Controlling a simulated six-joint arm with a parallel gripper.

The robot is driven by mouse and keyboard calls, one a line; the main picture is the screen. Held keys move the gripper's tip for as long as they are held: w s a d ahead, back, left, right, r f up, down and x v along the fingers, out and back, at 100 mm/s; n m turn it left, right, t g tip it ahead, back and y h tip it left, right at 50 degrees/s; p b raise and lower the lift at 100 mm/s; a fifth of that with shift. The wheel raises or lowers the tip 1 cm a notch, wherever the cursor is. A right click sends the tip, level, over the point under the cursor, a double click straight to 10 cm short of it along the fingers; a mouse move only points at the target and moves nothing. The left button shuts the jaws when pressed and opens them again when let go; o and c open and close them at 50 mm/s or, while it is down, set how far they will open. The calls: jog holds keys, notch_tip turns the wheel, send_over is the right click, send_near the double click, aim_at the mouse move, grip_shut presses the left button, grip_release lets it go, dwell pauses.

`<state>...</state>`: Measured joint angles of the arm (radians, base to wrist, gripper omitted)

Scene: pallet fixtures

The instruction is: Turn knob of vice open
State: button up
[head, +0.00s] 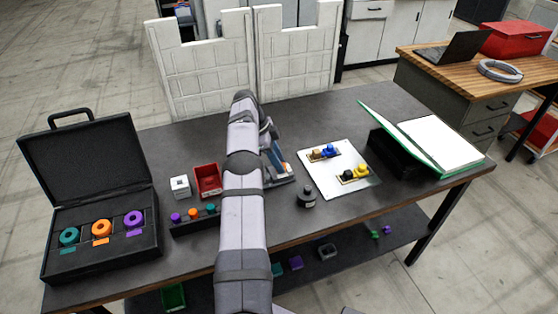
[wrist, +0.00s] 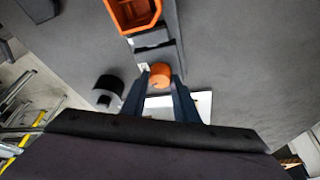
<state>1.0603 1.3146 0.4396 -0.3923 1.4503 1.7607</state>
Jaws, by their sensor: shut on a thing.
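The vice (head: 284,166) stands near the middle of the table in the head view, largely hidden behind my arm. Its blue and orange parts show on the right side of the arm. In the wrist view an orange round knob (wrist: 161,70) sits between the two dark fingers of my gripper (wrist: 160,82). The fingers are closed on the knob from either side. The head view does not show the fingertips clearly.
A red bin (head: 207,178) and a small white box (head: 180,187) stand left of my arm. A dark bottle-like object (head: 306,198) and a white board (head: 330,185) with colored parts are to the right. An open black case (head: 88,160) is at far left.

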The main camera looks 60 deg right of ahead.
jog(key=o, duration=1.1)
jog(key=shift+c, duration=0.2)
jog(key=shift+v, duration=0.85)
jog(key=p+v, duration=0.3)
jog(key=v, duration=0.1)
jog(key=shift+p, duration=0.35)
jog(key=p+v, duration=0.1)
jog(key=p, duration=0.3)
jog(key=shift+w+a+r, duration=0.1)
jog(key=shift+r, duration=0.15)
jog(key=shift+p, duration=0.5)
